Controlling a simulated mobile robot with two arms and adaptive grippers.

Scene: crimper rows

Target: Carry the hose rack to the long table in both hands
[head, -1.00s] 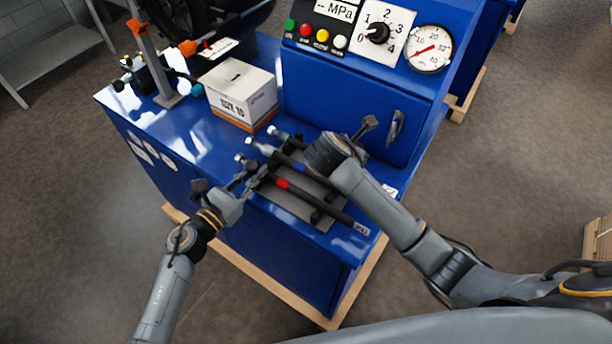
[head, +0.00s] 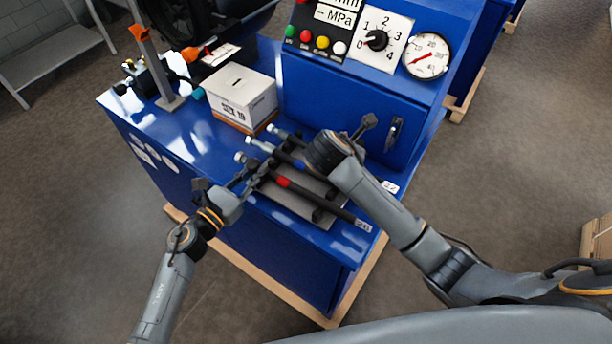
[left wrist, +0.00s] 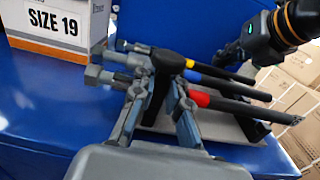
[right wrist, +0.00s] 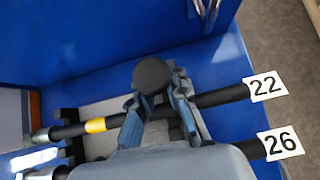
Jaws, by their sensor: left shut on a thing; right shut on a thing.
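The hose rack (head: 300,206) is a grey plate with black end holders at the front of the blue crimper bench. It carries hoses with yellow, blue and red bands; the right wrist view shows tags 22 and 26. My left gripper (head: 246,184) is shut on the rack's left end, on a black upright part (left wrist: 163,72). My right gripper (head: 335,165) is at the other end, shut on a round-topped black part (right wrist: 152,75); its own wrist hides its fingers in the head view. I cannot tell whether the rack touches the bench.
A white carton (head: 242,92) stands on the bench behind the rack's left end. The control panel (head: 365,35) rises behind. A tool on a stand (head: 160,80) is at the bench's far left. A grey metal table (head: 55,62) stands at upper left, with open floor between.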

